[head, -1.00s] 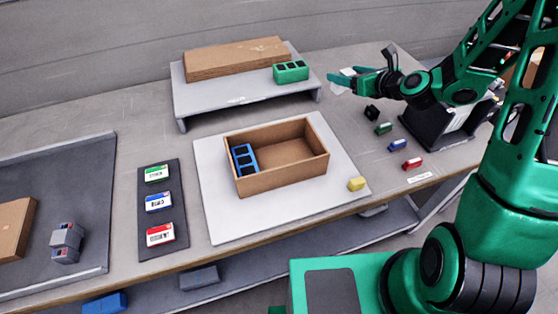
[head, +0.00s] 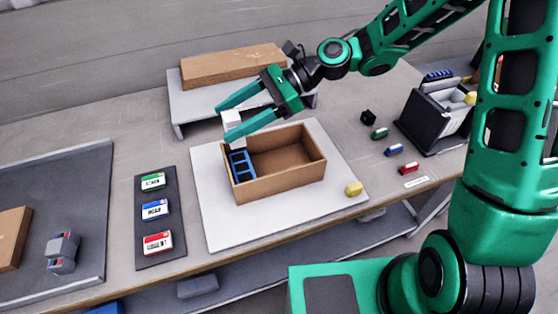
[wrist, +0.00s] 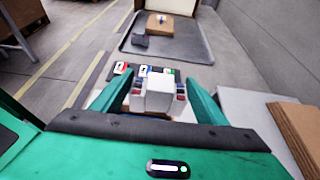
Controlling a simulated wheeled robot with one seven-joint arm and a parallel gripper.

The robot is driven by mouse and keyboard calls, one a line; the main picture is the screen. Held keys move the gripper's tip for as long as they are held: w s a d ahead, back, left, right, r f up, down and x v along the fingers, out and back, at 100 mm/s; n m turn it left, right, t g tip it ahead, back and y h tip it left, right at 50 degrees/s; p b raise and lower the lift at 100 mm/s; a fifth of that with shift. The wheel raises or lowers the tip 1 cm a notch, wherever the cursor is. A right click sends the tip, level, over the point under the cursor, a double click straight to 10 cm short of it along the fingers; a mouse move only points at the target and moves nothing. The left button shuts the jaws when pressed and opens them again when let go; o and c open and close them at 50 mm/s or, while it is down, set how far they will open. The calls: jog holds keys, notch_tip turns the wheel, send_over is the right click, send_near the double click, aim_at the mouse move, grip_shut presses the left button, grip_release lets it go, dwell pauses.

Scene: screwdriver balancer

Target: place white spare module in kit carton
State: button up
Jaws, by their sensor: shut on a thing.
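My gripper (head: 225,124) is shut on the white spare module (head: 231,118). It holds the module in the air by the back left corner of the kit carton (head: 285,181). In the wrist view the white module (wrist: 158,95) sits between the two green fingers, with small red and blue bits at its sides. The carton is an open brown box on a pale mat (head: 220,228). A blue module with dark cells (head: 241,165) lies inside it at the left. The carton's right part is empty. The white module's underside is partly hidden by a finger.
A grey riser (head: 185,108) with a long brown box (head: 235,65) stands behind the carton. A yellow block (head: 354,188) is at the mat's right edge. Several small coloured blocks and a dark bin (head: 432,125) stand right. A dark card strip (head: 158,220) lies left.

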jog(key=shift+w+d+f, duration=0.2)
jog(key=shift+d+f, duration=2.5)
jog(key=shift+d, duration=0.1)
jog(key=shift+w+d+f, duration=0.2)
jog(key=shift+d+f, duration=2.5)
jog(key=shift+d, duration=0.1)
jog(key=shift+f, duration=0.35)
jog(key=shift+f, duration=0.2)
jog(key=o, duration=0.9)
